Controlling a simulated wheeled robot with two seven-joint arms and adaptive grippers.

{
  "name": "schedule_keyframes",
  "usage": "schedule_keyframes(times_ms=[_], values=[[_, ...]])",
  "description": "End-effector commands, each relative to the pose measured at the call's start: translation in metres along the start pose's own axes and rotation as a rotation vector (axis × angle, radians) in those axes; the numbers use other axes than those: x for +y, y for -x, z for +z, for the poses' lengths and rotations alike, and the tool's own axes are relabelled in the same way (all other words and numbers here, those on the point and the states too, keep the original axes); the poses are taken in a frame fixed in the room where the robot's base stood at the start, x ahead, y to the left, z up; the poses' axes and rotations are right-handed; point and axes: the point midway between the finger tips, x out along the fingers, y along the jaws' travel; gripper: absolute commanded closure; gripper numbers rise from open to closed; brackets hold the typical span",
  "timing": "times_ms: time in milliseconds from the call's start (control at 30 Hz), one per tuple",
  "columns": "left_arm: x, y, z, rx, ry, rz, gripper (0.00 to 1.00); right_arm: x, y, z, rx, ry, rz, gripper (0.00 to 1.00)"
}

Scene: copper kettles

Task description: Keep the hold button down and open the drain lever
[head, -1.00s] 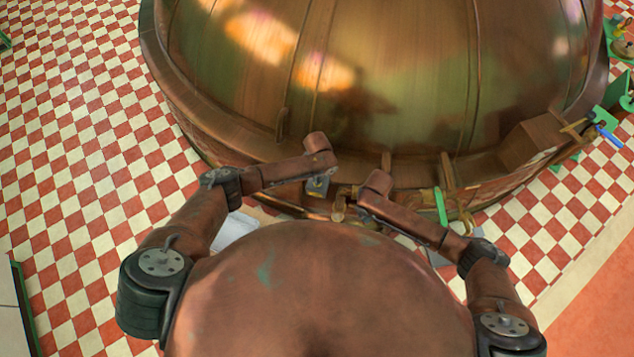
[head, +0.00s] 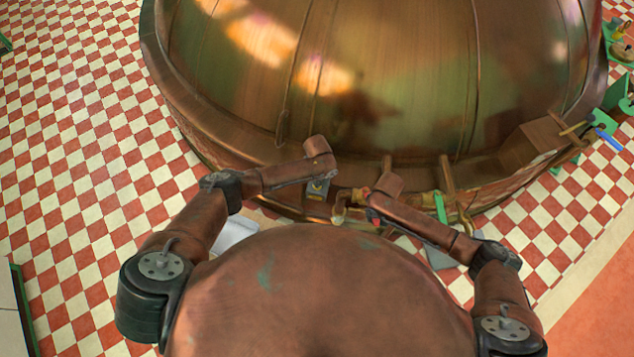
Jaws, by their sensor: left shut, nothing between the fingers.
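My left arm reaches in from the left, its wrist over the kettle's front rim. My left gripper (head: 318,187) shows only as a small grey shape below that wrist; it is shut and empty. A hold button cannot be made out, and whether the fingertips touch one is hidden. A brass pipe fitting (head: 342,206) sits at the rim, right of my left gripper. A small red part (head: 366,191) shows beside it; I cannot tell if it is the drain lever. My right wrist is just right of this red part, with my right gripper hidden beneath the arm.
The large copper kettle (head: 390,70) fills the top middle. A green bar (head: 440,207) stands at its rim, right of my right wrist. Green fittings with a blue handle (head: 606,138) are at the far right. Open checkered floor (head: 80,150) lies left.

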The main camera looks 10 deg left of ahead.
Motion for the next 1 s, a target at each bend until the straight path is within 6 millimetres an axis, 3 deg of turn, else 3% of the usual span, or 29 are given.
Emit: schedule_keyframes(times_ms=[500,1000], values=[[0.000,-0.001,0.001,-0.001,0.000,0.000,1.00,0.008,0.000,0.000,0.001,0.062,0.002,1.00],[0.000,-0.001,0.001,-0.001,0.000,0.000,1.00,0.028,0.000,-0.004,0.001,0.260,0.001,1.00]])
